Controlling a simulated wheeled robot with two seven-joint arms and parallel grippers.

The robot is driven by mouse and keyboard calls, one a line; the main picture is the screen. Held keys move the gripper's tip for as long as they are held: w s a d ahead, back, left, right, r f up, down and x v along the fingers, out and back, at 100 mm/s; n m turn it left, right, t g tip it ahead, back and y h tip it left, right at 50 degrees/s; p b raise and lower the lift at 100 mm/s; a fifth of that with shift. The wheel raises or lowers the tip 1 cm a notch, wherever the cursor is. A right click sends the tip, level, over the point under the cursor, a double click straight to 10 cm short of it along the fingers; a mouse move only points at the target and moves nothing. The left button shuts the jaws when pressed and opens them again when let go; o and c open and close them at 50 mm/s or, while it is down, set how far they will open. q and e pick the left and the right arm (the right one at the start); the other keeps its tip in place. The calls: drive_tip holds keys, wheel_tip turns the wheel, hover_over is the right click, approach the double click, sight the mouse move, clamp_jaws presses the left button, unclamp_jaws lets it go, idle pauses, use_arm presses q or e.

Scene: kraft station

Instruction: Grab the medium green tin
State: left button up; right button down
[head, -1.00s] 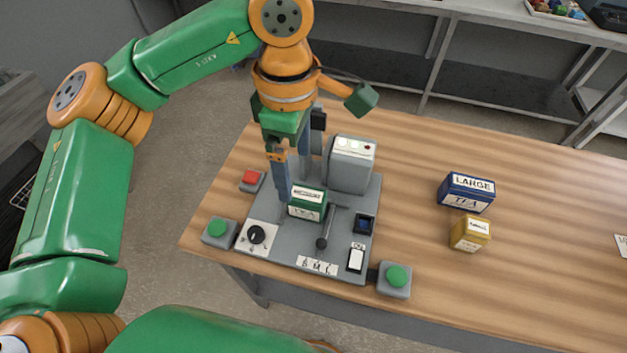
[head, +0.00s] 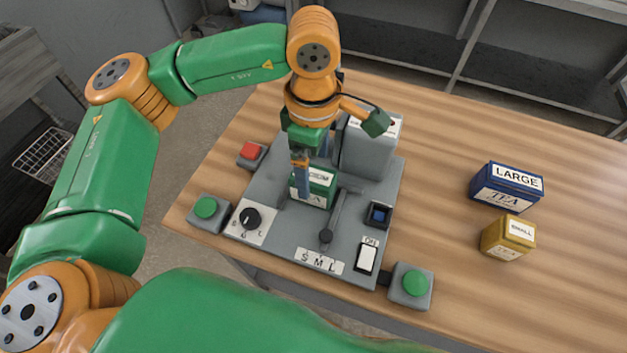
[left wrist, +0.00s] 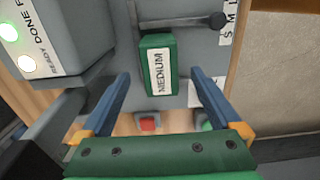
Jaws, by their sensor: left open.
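The medium green tin (head: 318,188) stands on the grey machine plate (head: 290,222), beside the dark lever. In the left wrist view the green tin (left wrist: 157,66), with its white MEDIUM label, lies ahead of and between the fingers. My left gripper (head: 302,180) is open and pointing down, just left of and behind the tin in the head view. In the left wrist view my left gripper (left wrist: 158,85) has its two blue fingers spread wider than the tin, with a gap on each side. My right gripper does not show.
A blue LARGE tin (head: 507,187) and a yellow SMALL tin (head: 508,237) stand on the table to the right. A grey box with lights (head: 369,150) rises behind the green tin. The lever (head: 327,235) stands close at the tin's right. The table's right side is mostly clear.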

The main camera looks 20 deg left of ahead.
use_arm(q)
drive_tip(key=shift+f, duration=1.3)
clamp_jaws()
